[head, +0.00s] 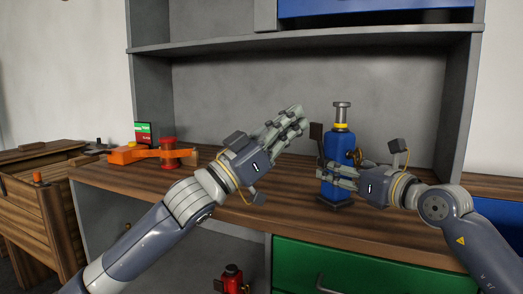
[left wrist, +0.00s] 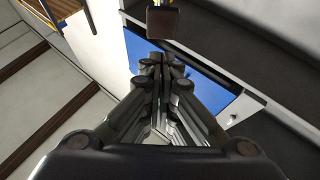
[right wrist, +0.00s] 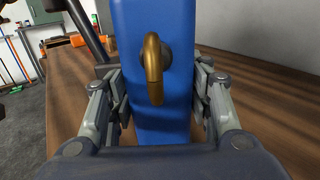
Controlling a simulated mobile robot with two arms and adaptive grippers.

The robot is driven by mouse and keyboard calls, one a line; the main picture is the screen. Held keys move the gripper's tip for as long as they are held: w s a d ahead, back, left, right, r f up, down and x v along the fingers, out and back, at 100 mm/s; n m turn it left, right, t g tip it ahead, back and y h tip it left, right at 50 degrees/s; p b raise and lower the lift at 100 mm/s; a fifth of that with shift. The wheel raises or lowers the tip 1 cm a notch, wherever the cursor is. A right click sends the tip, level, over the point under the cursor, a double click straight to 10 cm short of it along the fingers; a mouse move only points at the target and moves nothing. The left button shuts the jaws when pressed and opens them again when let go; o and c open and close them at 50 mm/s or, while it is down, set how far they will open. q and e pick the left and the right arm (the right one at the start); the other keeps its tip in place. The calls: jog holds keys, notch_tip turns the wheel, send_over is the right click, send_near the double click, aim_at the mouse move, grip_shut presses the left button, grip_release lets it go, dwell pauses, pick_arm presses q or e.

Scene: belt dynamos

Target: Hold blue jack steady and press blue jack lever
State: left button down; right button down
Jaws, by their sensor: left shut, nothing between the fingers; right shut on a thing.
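The blue jack (head: 338,150) stands upright on the wooden worktop, with a silver top and yellow collar. Its blue body (right wrist: 152,90) with a brass hook fills the middle of the right wrist view. The dark jack lever (head: 316,133) rises on the jack's left side; part of it seems to show at upper left in the right wrist view (right wrist: 85,25). My right gripper (head: 326,178) is shut around the lower body, a finger on each side. My left gripper (head: 297,118) is shut and empty, raised left of the lever and apparently apart from it.
An orange and red device (head: 150,153) sits on the worktop at the left. Shelf walls enclose the back and right, with a shelf (head: 300,42) above. A green drawer (head: 350,268) is below. A red jack (head: 231,280) stands low beneath the worktop.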

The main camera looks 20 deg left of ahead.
pick_arm(q)
jog(key=v, duration=0.9)
jog(key=shift+s+a, duration=0.2)
jog(key=shift+s, duration=0.15)
pick_arm(e)
jog(key=shift+r, duration=0.1)
pick_arm(q)
jog(key=shift+f, duration=0.1)
pick_arm(e)
jog(key=c, duration=0.7)
grip_release()
